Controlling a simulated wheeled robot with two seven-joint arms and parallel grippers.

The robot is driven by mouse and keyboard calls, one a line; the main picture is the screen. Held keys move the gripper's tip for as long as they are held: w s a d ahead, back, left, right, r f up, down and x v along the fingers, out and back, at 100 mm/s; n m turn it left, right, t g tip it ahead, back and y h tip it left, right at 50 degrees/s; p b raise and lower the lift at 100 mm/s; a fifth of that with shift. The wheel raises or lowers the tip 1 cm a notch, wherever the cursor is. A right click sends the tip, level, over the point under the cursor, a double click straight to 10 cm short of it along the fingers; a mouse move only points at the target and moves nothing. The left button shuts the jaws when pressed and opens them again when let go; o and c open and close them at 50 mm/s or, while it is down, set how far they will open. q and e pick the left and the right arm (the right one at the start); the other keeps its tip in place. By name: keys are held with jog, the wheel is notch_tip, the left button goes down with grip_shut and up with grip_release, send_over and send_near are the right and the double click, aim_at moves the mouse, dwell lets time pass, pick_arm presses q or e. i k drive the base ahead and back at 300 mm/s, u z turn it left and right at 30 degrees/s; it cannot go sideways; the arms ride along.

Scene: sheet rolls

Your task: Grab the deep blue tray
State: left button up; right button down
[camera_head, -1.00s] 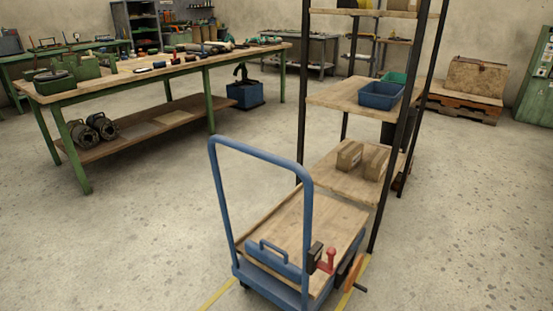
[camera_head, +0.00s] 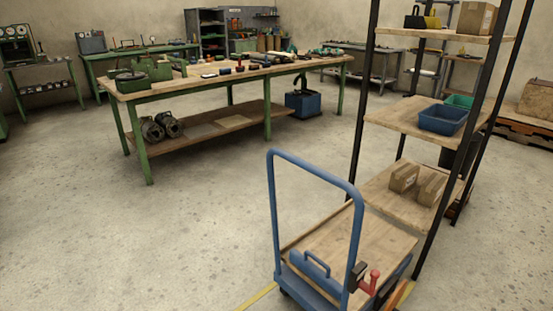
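The deep blue tray (camera_head: 443,119) sits on the middle wooden shelf of the black-framed rack (camera_head: 400,115) at the right. It is an open bin and looks empty. A green tray (camera_head: 459,101) stands right behind it, partly hidden by it. Neither of my grippers shows in the head view.
A blue cart (camera_head: 352,245) with a tall handle stands in front of the rack, with a blue toolbox and a red-handled tool on it. Cardboard boxes (camera_head: 404,178) lie on the lower shelf. A long green workbench (camera_head: 215,80) stands behind. The floor at the left is clear.

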aim_at(444, 119)
jog(key=z, duration=0.65)
jog(key=k, duration=1.05)
jog(key=z, duration=1.65)
jog(key=i, duration=2.7)
jog(key=u, duration=0.6)
jog(key=i, duration=1.75)
jog(key=u, duration=1.3)
